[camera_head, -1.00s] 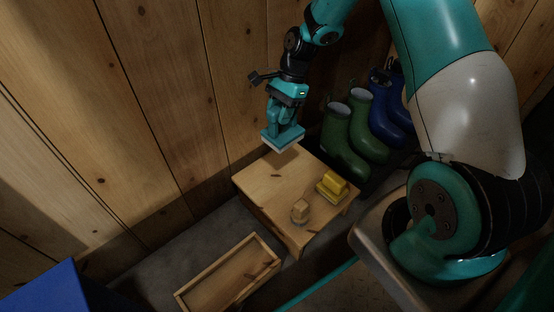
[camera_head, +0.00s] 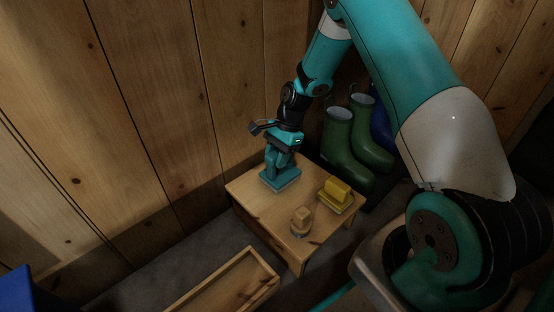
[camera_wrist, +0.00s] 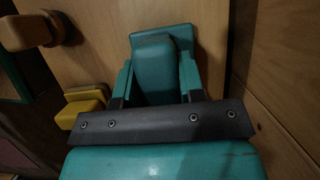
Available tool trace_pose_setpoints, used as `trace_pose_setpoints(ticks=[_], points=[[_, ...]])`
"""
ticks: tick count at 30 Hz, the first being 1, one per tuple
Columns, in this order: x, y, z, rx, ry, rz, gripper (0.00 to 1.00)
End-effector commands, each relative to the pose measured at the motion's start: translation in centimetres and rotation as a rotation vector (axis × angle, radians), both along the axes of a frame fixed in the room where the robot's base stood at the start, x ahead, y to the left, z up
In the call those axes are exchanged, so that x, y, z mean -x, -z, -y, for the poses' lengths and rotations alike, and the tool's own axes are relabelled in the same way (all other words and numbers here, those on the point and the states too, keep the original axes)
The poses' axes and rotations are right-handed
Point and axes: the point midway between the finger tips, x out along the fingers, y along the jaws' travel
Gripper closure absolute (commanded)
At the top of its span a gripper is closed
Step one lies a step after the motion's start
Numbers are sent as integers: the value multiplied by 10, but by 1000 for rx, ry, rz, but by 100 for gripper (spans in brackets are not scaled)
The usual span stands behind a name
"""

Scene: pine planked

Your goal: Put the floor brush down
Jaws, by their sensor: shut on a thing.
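The teal floor brush (camera_head: 280,181) is upright, with its block level and its pale bristles facing down. It is at the back left part of the small wooden table (camera_head: 257,208), at or just above the top; I cannot tell whether the bristles touch. My gripper (camera_head: 279,163) points down and is shut on the brush's handle. In the wrist view the brush (camera_wrist: 160,65) sits between the two teal fingers (camera_wrist: 157,85). The bristles are hidden there.
A yellow brush (camera_head: 337,192) and a round wooden brush (camera_head: 301,220) stand on the table, to the right and front. Green boots (camera_head: 345,150) and a blue boot (camera_head: 381,130) stand behind. An open wooden tray (camera_head: 228,284) lies in front. The plank wall (camera_head: 150,120) is close behind on the left.

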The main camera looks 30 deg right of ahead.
Motion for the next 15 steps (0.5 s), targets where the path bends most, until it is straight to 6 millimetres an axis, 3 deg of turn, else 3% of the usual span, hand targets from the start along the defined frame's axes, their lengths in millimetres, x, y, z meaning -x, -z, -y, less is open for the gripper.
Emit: trace_pose_setpoints(ticks=[6,7,10,15], points=[[0,1,0,-1,0,-1,83],[0,2,0,-1,1,-1,62],[0,2,0,-1,0,-1,39],[0,2,0,-1,1,-1,38]])
